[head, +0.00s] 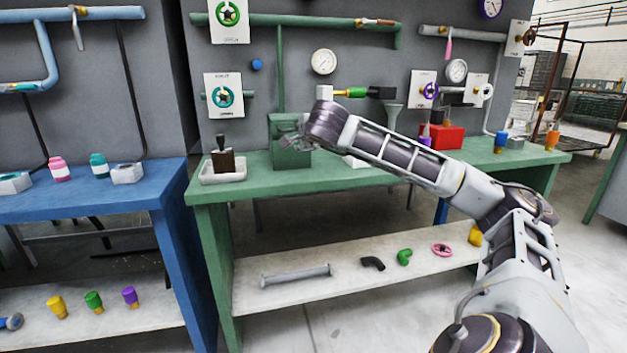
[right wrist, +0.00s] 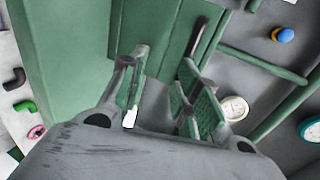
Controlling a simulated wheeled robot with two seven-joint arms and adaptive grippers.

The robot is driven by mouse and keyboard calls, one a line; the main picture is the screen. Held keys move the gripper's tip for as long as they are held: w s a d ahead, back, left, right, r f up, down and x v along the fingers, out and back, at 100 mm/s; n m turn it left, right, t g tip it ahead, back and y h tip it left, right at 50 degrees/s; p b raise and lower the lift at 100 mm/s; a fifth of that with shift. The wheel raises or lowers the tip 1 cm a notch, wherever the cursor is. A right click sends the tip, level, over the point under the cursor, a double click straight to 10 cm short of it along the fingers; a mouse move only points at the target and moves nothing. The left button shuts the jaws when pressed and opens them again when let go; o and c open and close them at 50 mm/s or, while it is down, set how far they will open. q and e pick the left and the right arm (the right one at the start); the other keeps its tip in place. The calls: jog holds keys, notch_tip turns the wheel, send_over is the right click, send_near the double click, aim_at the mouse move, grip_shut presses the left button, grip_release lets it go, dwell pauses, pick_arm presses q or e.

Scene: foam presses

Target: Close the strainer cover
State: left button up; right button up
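A green box (head: 291,158), which looks like the strainer, stands on the green workbench against the wall, with a green pipe rising above it. I cannot make out clearly which part is its cover. My right gripper (head: 290,139) is at the upper front of this box. In the right wrist view, the two fingers of the right gripper (right wrist: 165,95) are spread apart with nothing between them. Green panels (right wrist: 155,35) fill the view beyond the fingertips, with a dark bar (right wrist: 199,38) near the right finger. Contact cannot be told. My left gripper is not in view.
A white tray (head: 205,178) with a dark brown block stands left of the box on the green workbench (head: 320,178). A red box (head: 447,137) stands farther right. Gauges, valves and pipes line the wall. A pipe and fittings lie on the lower shelf (head: 340,275).

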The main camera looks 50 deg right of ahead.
jog(key=s+a+f+b, duration=0.2)
jog(key=s+a+f, duration=0.3)
jog(key=s, duration=0.4)
jog(key=shift+a+f, duration=0.35)
jog(key=shift+f, duration=0.55)
dwell(1.4)
jog(key=shift+s+r, duration=0.1)
dwell(0.4)
notch_tip(320, 180, up, 10)
dwell(0.9)
dwell(0.6)
